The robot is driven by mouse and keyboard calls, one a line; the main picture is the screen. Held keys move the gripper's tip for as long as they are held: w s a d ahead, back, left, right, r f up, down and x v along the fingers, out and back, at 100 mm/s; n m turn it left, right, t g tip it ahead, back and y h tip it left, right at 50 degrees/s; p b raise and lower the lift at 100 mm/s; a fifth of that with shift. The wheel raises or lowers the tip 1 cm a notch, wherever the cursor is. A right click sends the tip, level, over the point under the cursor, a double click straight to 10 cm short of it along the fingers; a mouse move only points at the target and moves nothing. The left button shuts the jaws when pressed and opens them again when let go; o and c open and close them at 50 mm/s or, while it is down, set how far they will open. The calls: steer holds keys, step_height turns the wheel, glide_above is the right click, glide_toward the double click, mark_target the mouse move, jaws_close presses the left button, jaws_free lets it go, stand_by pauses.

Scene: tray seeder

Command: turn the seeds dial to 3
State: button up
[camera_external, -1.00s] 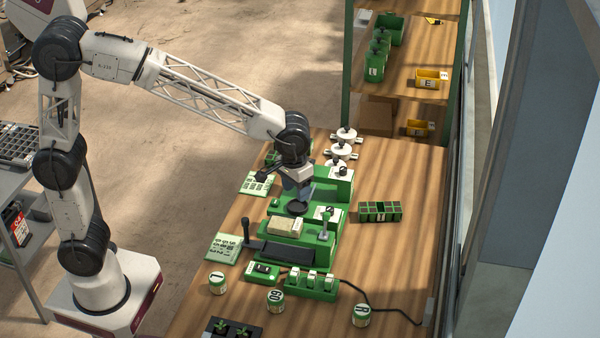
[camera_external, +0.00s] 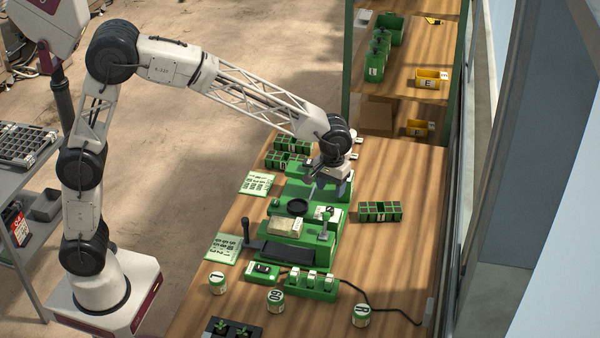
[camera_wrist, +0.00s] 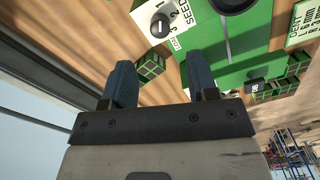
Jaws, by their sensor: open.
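The seeds dial (camera_wrist: 160,27) is a dark round knob on a white plate marked SEED, with small numbers beside it, at the top of the wrist view. I cannot tell which number it points at. In the external view its white plate (camera_external: 327,212) shows on the green seeder (camera_external: 325,250), right of the black round cup (camera_external: 297,207). My gripper (camera_external: 329,186) is above the back part of the seeder, behind the dial plate. In the wrist view my gripper (camera_wrist: 163,68) has its two blue-grey fingers wide apart, with nothing between them; the dial lies beyond them.
A green cell tray (camera_external: 380,211) lies on the table right of the seeder. An upright black lever (camera_external: 246,230) and a green-topped lever (camera_external: 324,225) rise near the machine. The table's right side is mostly clear.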

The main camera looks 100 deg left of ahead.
mark_target(330, 208)
steer(key=shift+f, duration=0.15)
steer(key=shift+f, duration=3.75)
steer(key=c, duration=0.9)
